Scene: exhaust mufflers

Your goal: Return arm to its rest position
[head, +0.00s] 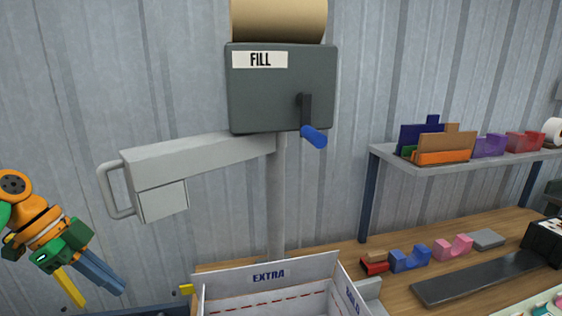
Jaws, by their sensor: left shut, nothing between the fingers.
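My left gripper (118,288) is at the lower left, on an orange and green arm that comes in from the left edge. Its blue-grey fingers point down and right, shut, with nothing between them. A yellow part (70,288) hangs beside them. The gripper is apart from the grey machine arm (195,162), which slopes down to the left from the post and ends in a loop handle (113,190) above and near the gripper. My right gripper is not in view.
A dark FILL box (270,88) with a blue-handled crank (313,136) sits on a post (277,200). An open white box (268,274) marked EXTRA stands below. At right are a shelf (385,155) and a wooden bench (400,285) with coloured holders. Wall space left of the handle is clear.

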